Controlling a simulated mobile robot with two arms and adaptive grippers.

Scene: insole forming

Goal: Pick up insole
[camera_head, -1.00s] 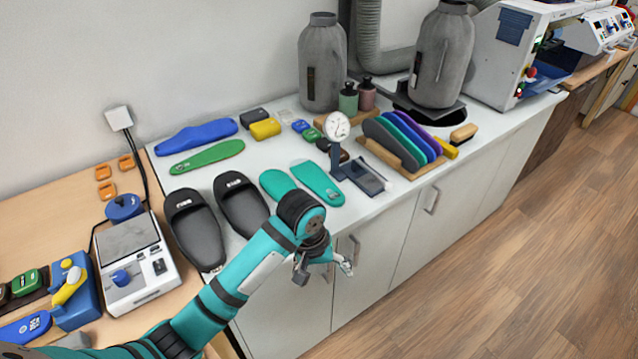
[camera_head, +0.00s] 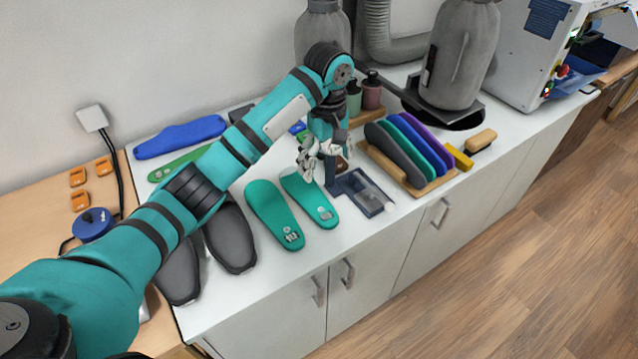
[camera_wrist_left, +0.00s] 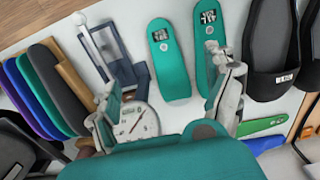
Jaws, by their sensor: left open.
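Two teal insoles lie flat side by side on the white counter in the head view, a left one (camera_head: 272,212) and a right one (camera_head: 308,198). They also show in the left wrist view, one near the middle (camera_wrist_left: 169,68) and one to its right (camera_wrist_left: 207,45), partly covered by a finger. My left gripper (camera_head: 322,160) is open and empty, above the counter just behind the right teal insole, by the dial gauge stand (camera_head: 350,185). In the left wrist view its fingers (camera_wrist_left: 171,88) are spread wide, with the gauge dial (camera_wrist_left: 136,122) close to the left finger. My right gripper is not in view.
A wooden rack (camera_head: 412,190) holds several upright insoles to the right. Dark slippers (camera_head: 232,238) lie left of the teal insoles, partly under my arm. Blue (camera_head: 180,138) and green (camera_head: 172,168) insoles lie farther back. The counter's front strip (camera_head: 345,235) is clear.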

